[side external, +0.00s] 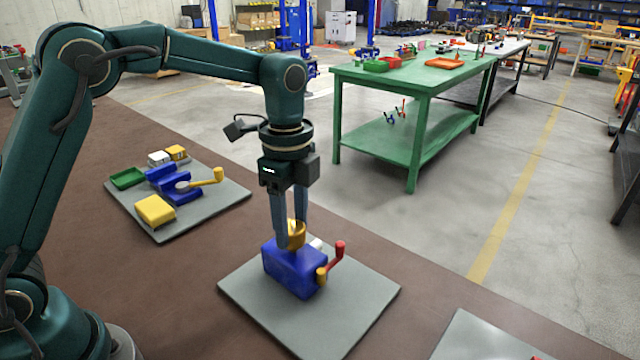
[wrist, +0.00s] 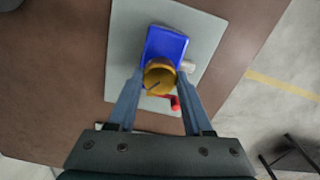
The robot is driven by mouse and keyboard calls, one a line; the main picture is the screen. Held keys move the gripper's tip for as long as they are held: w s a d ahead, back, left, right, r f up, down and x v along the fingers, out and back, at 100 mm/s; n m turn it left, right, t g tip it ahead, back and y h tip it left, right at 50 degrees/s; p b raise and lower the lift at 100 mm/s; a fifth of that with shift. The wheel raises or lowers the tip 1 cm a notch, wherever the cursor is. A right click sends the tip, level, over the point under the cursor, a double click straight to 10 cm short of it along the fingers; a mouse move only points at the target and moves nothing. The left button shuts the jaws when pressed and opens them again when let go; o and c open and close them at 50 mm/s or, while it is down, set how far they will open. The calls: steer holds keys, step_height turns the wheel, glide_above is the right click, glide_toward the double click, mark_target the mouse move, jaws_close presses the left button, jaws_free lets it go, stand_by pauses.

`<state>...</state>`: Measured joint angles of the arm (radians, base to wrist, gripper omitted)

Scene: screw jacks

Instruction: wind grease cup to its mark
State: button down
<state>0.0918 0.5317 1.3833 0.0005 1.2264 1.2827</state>
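The grease cup (wrist: 160,78) is a round gold-yellow cup on top of a blue block (side external: 290,268), and it also shows in the side view (side external: 297,236). A dark line or slot crosses the cup's top in the wrist view. My gripper (side external: 290,240) points straight down over the block, with one finger on each side of the cup; it shows in the wrist view too (wrist: 160,80). The fingers lie close against the cup's sides, but I cannot tell whether they press on it. I cannot make out a mark.
A red-handled crank (side external: 338,254) sticks out from the block's right side, with a yellow piece (side external: 321,275) below it. The block stands on a grey plate (side external: 345,315). Another plate (side external: 220,195) at the left holds blue, yellow and green parts. Brown table lies bare between the plates.

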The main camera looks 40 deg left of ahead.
mark_target(292, 226)
steer(key=n, duration=0.4)
steer(key=shift+n, duration=0.4)
steer(key=shift+c, duration=1.5)
jaws_free()
steer(key=shift+r, duration=0.15)
steer(key=shift+r, duration=2.45)
